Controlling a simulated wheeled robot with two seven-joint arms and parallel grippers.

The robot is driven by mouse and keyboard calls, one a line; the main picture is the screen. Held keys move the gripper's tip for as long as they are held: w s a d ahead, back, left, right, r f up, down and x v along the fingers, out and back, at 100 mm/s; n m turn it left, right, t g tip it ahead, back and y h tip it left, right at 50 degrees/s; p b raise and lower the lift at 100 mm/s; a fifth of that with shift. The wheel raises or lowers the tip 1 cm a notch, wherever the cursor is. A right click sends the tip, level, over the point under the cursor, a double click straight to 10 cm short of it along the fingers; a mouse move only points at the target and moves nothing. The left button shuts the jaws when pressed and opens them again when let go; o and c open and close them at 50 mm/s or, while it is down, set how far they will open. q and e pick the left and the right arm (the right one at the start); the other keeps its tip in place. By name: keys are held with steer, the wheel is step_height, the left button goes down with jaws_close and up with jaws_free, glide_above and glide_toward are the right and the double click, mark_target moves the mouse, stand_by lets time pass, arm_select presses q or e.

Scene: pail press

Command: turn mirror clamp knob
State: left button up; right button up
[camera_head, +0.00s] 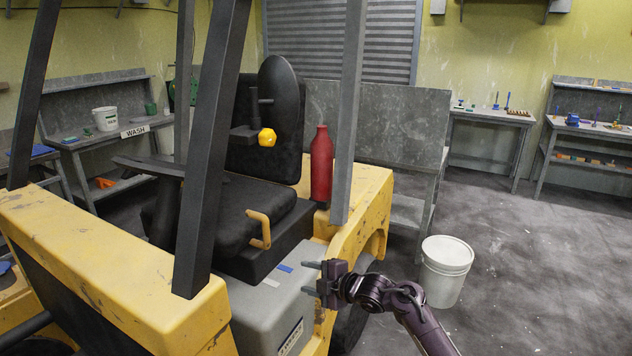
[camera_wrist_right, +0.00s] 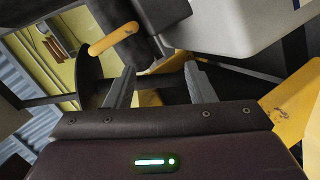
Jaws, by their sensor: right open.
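The yellow clamp knob (camera_head: 267,137) sits on a dark bracket (camera_head: 244,133) with a short upright post, in front of the black seat back of a yellow forklift. My right gripper (camera_head: 307,278) is open and empty, low beside the grey step box, well below and to the right of the knob. Its two fingers (camera_wrist_right: 160,78) show apart in the right wrist view, with nothing between them. I cannot make out the knob in that view. My left gripper is not in view.
Dark roof posts (camera_head: 212,140) stand left of the knob, and a grey post (camera_head: 349,110) stands to its right. An orange handle (camera_head: 260,229) rises beside the seat. A red bottle (camera_head: 321,166) stands behind. A white pail (camera_head: 446,272) is on the floor right of my arm.

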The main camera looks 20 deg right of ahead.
step_height(320, 180, up, 21)
steer(key=n+t+y, duration=0.1)
steer(key=n+y, duration=0.2)
steer(key=n, duration=0.5)
steer(key=n+y, duration=0.1)
steer(key=n, duration=0.6)
glide_toward(272, 140)
steer(key=p+x, duration=0.1)
steer(key=x, duration=0.3)
steer(key=p+x, duration=0.2)
steer(key=x, duration=0.2)
steer(key=shift+w+a+r, duration=0.15)
steer(key=shift+w+r, duration=0.1)
steer(key=shift+w+a+f+p, duration=0.15)
steer(key=shift+w+a+p, duration=0.05)
steer(key=shift+w+p, duration=0.1)
steer(key=shift+c, duration=0.3)
steer(key=shift+f, duration=0.1)
steer(key=c, duration=0.5)
steer(key=m, duration=0.3)
steer(key=shift+c, duration=0.2)
steer(key=m, duration=0.4)
steer(key=shift+m, duration=0.4)
steer(key=m, duration=0.9)
steer(key=shift+f+m, duration=0.1)
steer(key=shift+m, duration=0.2)
steer(key=o, duration=0.8)
steer(key=shift+s+d, duration=0.1)
steer(key=shift+d, duration=0.05)
